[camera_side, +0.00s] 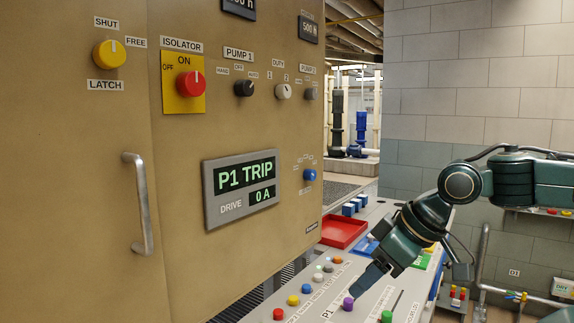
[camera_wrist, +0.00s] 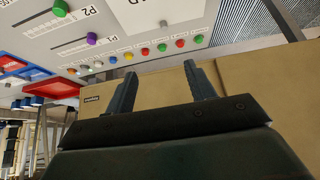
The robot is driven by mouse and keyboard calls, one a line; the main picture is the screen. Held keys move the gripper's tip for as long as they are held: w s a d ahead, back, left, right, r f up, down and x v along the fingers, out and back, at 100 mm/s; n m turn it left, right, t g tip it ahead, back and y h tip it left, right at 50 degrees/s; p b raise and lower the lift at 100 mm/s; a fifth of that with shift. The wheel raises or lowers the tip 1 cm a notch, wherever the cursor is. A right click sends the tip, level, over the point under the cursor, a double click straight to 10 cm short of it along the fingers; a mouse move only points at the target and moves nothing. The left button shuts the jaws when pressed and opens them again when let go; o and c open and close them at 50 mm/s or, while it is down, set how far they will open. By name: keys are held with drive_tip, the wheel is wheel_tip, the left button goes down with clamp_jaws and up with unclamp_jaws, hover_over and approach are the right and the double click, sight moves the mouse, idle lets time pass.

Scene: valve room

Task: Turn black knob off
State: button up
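The black knob (camera_side: 244,88) sits on the tan cabinet's face under the PUMP 1 label, with HAND, OFF and AUTO marked around it. Its exact pointing is too small to tell. My gripper (camera_side: 362,284) is low at the right, above the sloping desk, well below and right of the knob and apart from it. In the wrist view my gripper (camera_wrist: 160,80) has its two dark fingers spread apart with nothing between them. The knob does not show in the wrist view.
A red ISOLATOR knob (camera_side: 190,84), a pale DUTY knob (camera_side: 283,92) and a grey PUMP 2 knob (camera_side: 311,94) flank it. A display (camera_side: 244,187) reads P1 TRIP, 0 A. A door handle (camera_side: 139,204) juts out. The desk holds a purple knob (camera_side: 348,303) and a red tray (camera_side: 342,231).

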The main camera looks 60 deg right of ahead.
drive_tip(key=w+d+r+t, duration=0.1)
drive_tip(key=w+r+t, duration=0.2)
drive_tip(key=w+r, duration=0.3)
drive_tip(key=w+d+r+t, duration=0.1)
drive_tip(key=w+r+t, duration=0.25)
drive_tip(key=r, duration=0.45)
drive_tip(key=t, duration=0.5)
approach(249, 89)
drive_tip(key=s, duration=0.4)
drive_tip(key=shift+s+r, duration=0.15)
drive_tip(key=shift+r, duration=0.05)
drive_tip(key=shift+w, duration=6.9)
drive_tip(key=c, duration=1)
